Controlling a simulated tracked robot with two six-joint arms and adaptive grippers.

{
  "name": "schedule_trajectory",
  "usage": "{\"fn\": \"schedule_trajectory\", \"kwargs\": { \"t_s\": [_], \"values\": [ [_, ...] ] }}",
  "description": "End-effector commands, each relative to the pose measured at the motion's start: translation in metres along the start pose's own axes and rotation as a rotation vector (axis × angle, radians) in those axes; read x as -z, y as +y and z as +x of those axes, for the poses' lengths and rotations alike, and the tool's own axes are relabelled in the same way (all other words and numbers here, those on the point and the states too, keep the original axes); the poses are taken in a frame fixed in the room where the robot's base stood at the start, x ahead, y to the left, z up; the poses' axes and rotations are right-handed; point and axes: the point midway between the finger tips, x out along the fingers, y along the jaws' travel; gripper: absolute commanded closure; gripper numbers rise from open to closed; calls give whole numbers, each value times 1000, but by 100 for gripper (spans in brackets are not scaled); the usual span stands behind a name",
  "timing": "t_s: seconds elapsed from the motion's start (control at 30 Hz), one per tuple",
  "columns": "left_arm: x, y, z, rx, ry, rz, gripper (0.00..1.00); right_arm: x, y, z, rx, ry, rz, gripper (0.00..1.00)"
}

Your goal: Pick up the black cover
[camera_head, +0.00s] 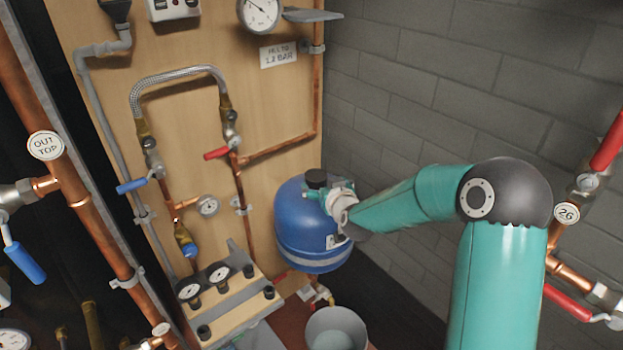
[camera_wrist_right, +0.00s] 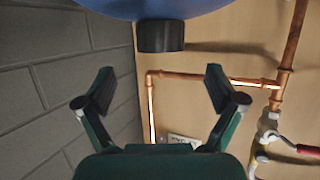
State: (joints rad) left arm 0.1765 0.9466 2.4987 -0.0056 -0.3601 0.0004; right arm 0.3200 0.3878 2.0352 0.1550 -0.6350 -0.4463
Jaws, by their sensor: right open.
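The black cover (camera_head: 317,178) is a short round cap on top of the blue tank (camera_head: 300,232). In the right wrist view the black cover (camera_wrist_right: 160,36) shows at the top centre, against the blue tank (camera_wrist_right: 150,8), with the picture turned over. My right gripper (camera_head: 334,192) is beside the cover, at the tank's upper right. In the right wrist view its two fingers (camera_wrist_right: 160,88) are spread wide, with nothing between them. The cover appears beyond the fingertips, roughly centred between them. My left gripper is not in view.
A wooden panel (camera_head: 265,110) with copper pipes (camera_head: 316,90) stands behind the tank. A grey brick wall (camera_head: 420,85) is at the right. A grey bucket (camera_head: 336,328) stands below. Valves with red handles (camera_head: 570,303) are at the far right.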

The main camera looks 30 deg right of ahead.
Motion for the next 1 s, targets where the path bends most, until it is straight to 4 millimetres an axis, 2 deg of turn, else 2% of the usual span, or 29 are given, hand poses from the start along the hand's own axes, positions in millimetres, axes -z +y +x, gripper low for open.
{"fn": "schedule_trajectory", "kwargs": {
  "t_s": [0.1,0.37,0.7,1.0],
  "values": [
    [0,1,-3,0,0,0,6,0,0,18,0,-2,1,6],
    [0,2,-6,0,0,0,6,-1,0,34,1,-2,2,6],
    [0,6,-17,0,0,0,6,-4,-1,76,1,-3,2,6],
    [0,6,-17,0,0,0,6,-4,-1,80,2,-2,2,6]
  ]
}}
